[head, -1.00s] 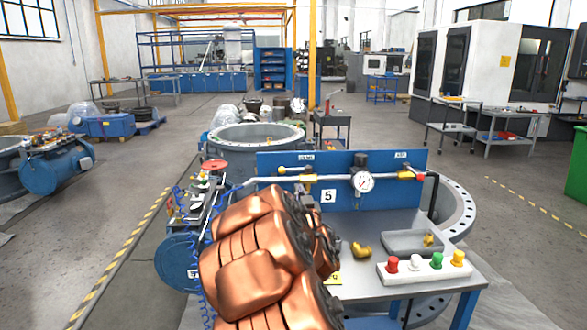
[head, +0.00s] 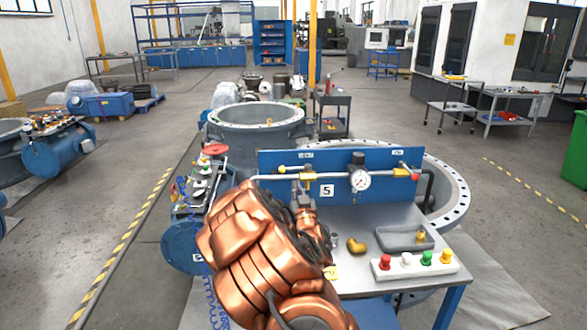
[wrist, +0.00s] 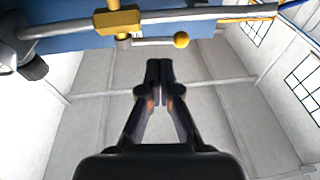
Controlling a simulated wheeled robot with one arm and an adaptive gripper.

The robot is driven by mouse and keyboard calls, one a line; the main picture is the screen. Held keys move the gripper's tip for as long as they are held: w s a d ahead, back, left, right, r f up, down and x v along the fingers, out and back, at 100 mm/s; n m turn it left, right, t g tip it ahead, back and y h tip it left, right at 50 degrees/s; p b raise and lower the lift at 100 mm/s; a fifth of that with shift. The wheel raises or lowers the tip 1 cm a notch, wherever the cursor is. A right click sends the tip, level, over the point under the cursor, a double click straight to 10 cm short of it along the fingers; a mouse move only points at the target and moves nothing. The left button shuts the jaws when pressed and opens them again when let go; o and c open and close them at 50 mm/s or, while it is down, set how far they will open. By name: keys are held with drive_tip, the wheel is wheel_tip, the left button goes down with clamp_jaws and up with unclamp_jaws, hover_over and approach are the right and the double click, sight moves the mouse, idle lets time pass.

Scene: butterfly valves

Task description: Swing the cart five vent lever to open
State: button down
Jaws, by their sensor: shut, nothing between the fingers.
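The cart five panel (head: 340,180) is blue with a "5" plate, a pipe and a gauge. Its left valve has a lever with a yellow ball knob (head: 283,169), pointing left along the pipe; its label is too small to read surely. In the wrist view the yellow valve body (wrist: 117,22) and the lever's yellow knob (wrist: 181,41) show, with the lever roughly parallel to the pipe. My gripper (wrist: 158,66) is shut and empty, its tips close to the lever in the picture but apart from it. In the head view my copper-coloured arm reaches up before the panel's left part.
A right valve with a red knob (head: 415,177) sits on the same pipe. On the cart top are a grey tray (head: 390,242), a yellow fitting (head: 356,246) and a button strip (head: 410,272). A red handwheel (head: 215,149) stands to the left.

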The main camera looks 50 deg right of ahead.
sight(293, 175)
drive_tip(key=p+x, duration=0.1)
drive_tip(key=x, duration=0.4)
drive_tip(key=shift+r, duration=0.15)
drive_tip(key=shift+w+d+p, duration=0.45)
drive_tip(key=shift+w+d, duration=0.05)
drive_tip(key=shift+w, duration=0.15)
